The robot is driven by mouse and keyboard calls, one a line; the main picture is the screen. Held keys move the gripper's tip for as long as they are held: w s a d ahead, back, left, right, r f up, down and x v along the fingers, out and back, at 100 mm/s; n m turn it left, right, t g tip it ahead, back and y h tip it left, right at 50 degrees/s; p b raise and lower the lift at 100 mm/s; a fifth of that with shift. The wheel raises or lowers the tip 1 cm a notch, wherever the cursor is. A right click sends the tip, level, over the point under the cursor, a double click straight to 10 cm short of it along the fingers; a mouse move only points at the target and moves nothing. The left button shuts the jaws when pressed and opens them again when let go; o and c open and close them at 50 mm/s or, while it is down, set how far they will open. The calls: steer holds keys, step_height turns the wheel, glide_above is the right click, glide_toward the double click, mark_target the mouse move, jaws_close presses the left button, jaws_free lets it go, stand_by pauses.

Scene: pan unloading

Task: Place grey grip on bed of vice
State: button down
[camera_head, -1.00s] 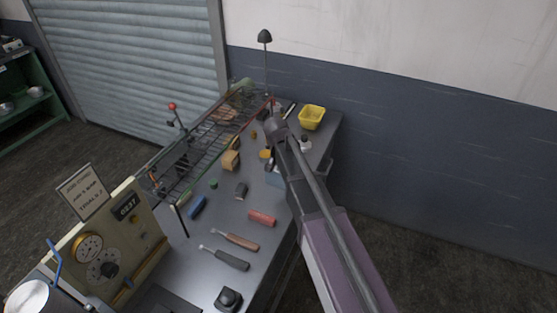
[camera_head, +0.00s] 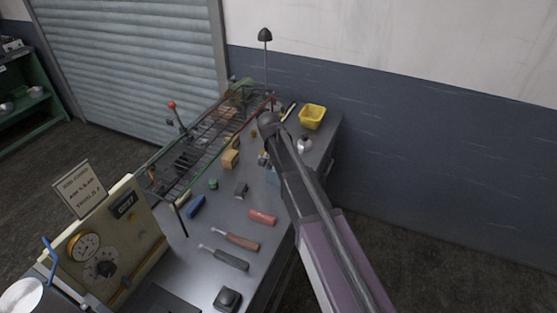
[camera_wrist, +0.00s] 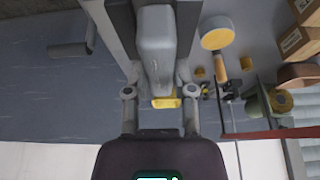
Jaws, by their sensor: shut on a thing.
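My gripper (camera_wrist: 159,92) is shut on a long, rounded grey grip (camera_wrist: 155,48) that lies between its two fingers in the wrist view. A small yellow piece (camera_wrist: 166,102) shows at the near end of the grip. Behind the grip are grey metal blocks (camera_wrist: 112,28) and a bar-like handle (camera_wrist: 70,49), which look like the vice. Whether the grip touches its bed I cannot tell. In the head view my arm hides the gripper and the grip; a light blue part (camera_head: 272,177) shows beside my arm.
The grey bench (camera_head: 205,250) carries a red grip (camera_head: 262,217), a blue grip (camera_head: 197,206), brown and dark handles (camera_head: 230,259) and a dark grey block (camera_head: 241,190). A wire rack (camera_head: 205,150) runs along its left side. A yellow tub (camera_head: 312,117) stands at the far end.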

steer(key=shift+f+b, duration=0.9)
steer(key=shift+f, duration=0.35)
steer(key=shift+d, duration=0.1)
steer(key=shift+s+f+b, duration=0.15)
steer(key=shift+f+b, duration=0.1)
steer(key=shift+b, duration=0.1)
steer(key=shift+c, duration=2.3)
jaws_free()
steer(key=shift+f, duration=0.15)
steer(key=shift+r, duration=0.2)
